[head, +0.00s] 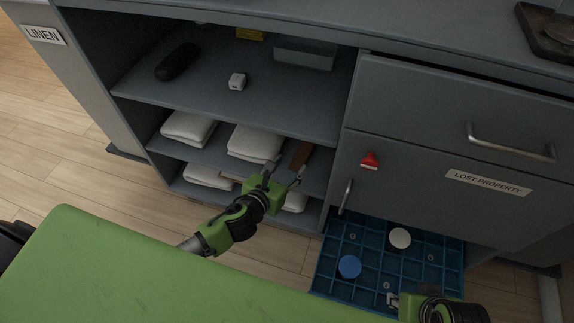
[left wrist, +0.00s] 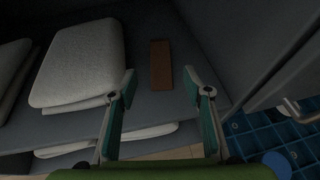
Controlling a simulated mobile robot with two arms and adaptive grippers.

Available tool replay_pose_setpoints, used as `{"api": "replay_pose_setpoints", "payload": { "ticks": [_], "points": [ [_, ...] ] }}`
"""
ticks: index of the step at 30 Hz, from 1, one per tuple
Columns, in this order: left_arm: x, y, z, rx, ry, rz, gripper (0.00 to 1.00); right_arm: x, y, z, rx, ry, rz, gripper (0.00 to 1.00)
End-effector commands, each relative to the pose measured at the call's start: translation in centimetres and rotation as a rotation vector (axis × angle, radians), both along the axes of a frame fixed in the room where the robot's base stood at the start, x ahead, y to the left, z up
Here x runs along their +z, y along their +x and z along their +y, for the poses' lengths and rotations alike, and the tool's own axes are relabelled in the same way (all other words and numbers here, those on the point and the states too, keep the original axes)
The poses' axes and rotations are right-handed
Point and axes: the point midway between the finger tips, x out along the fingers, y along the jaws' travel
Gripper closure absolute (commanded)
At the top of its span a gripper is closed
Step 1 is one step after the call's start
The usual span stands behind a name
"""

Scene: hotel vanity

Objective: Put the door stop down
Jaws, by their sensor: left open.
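The door stop, a brown wood-coloured piece (head: 301,155), lies on the middle shelf to the right of the folded white towels. It also shows in the left wrist view (left wrist: 161,65), lying lengthwise away from me, just beyond the fingertips. My left gripper (head: 283,178) is open and empty at the shelf's front, its two fingers apart on either side of the line to the door stop and not touching it. My right gripper (head: 393,299) is at the lower right over the blue grid tray; its finger opening is unclear.
Folded towels (head: 254,142) sit left of the door stop, with more below. The upper shelf (head: 205,92) holds a black case, a small white box and a grey bin. A cabinet door (head: 420,200) with a handle stands close at the right. The blue grid tray (head: 335,262) holds round pieces.

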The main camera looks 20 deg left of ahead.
Motion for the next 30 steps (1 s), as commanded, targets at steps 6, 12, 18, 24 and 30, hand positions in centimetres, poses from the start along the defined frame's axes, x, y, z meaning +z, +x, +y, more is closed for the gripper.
{"api": "replay_pose_setpoints", "payload": {
  "ticks": [6, 12, 18, 24, 30],
  "points": [
    [0.3, -0.7, 0.1, 0.0, -0.001, 0.0, 0.55, -0.7, 0.2, 0.1, 0.0, 0.001, 0.002, 0.7],
    [0.4, -1.5, 0.8, 0.131, -0.175, 0.057, 0.55, -0.8, 0.2, 0.1, 0.0, 0.001, 0.002, 0.7],
    [-0.3, -5.0, 3.3, 0.566, -0.711, 0.221, 0.55, -0.7, 0.2, 0.0, 0.0, 0.0, 0.001, 0.7],
    [-1.6, -10.7, 5.2, 1.091, -1.262, 0.353, 0.55, -0.7, 0.3, 0.0, 0.0, 0.0, 0.001, 0.7],
    [-2.3, -17.6, 5.5, 1.654, -1.723, 0.404, 0.55, -0.7, 0.3, 0.0, 0.0, 0.0, 0.001, 0.7]
  ]
}}
